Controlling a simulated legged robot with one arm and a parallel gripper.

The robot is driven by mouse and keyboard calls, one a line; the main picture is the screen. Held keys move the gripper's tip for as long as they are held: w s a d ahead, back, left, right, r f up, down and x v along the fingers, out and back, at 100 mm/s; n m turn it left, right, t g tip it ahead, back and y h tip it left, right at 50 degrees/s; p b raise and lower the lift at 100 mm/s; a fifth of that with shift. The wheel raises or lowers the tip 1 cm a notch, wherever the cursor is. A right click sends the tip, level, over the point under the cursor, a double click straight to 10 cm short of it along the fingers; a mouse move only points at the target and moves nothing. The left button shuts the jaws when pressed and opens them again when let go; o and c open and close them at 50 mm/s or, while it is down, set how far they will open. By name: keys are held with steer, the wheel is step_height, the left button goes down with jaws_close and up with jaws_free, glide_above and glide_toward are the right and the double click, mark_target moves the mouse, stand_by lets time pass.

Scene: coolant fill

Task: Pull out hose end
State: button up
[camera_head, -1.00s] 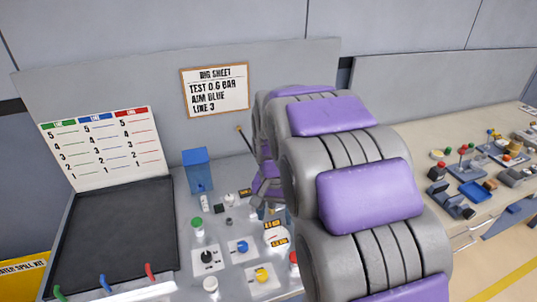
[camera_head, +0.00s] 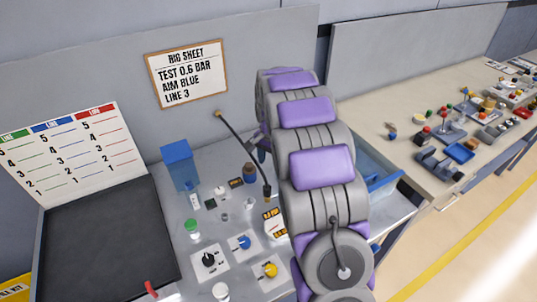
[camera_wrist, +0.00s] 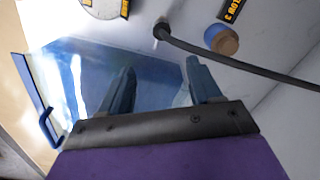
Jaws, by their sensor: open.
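A black hose (camera_head: 238,140) curves from a fitting on the back panel down to its dark hose end (camera_head: 267,191) above the grey console. In the wrist view the hose (camera_wrist: 245,68) crosses from the right edge to its end (camera_wrist: 162,30), which has a small pale tip. I cannot tell whether that end sits in a socket. My gripper (camera_wrist: 160,65) is open and empty, its two dark blue fingers pointing toward the hose end and apart from it. In the head view my arm hides most of the gripper.
A brown-capped blue jar (camera_head: 250,173) stands close to the hose end. Knobs, including a blue knob (camera_head: 244,242), crowd the console in front. The rig sheet (camera_head: 187,74) hangs behind.

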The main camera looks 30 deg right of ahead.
mark_target(267, 187)
steer(key=a+f, duration=0.1)
steer(key=f, duration=0.1)
steer(key=a+f, duration=0.1)
steer(key=f, duration=0.2)
steer(key=f+b, duration=0.1)
steer(key=f, duration=0.1)
steer(key=shift+a+f, duration=0.4)
steer(key=f, duration=0.1)
steer(key=d+f, duration=0.1)
steer(key=f, duration=0.1)
steer(key=d+f+b, duration=0.1)
steer(key=f, duration=0.1)
steer(key=shift+d+f, duration=0.1)
steer(key=shift+f, duration=0.15)
steer(key=shift+a+f, duration=0.2)
steer(key=shift+a, duration=0.7)
steer(key=shift+c, duration=0.2)
steer(key=shift+d, duration=0.7)
steer(key=c, duration=0.6)
steer(key=shift+c, duration=0.7)
steer(key=shift+a, duration=0.35)
steer(key=c, duration=0.3)
steer(key=o, duration=0.5)
steer(key=shift+c, duration=0.2)
steer(key=c, duration=0.3)
steer(key=shift+r, duration=0.4)
steer(key=shift+r+p, duration=1.05)
steer(key=shift+r, duration=1.35)
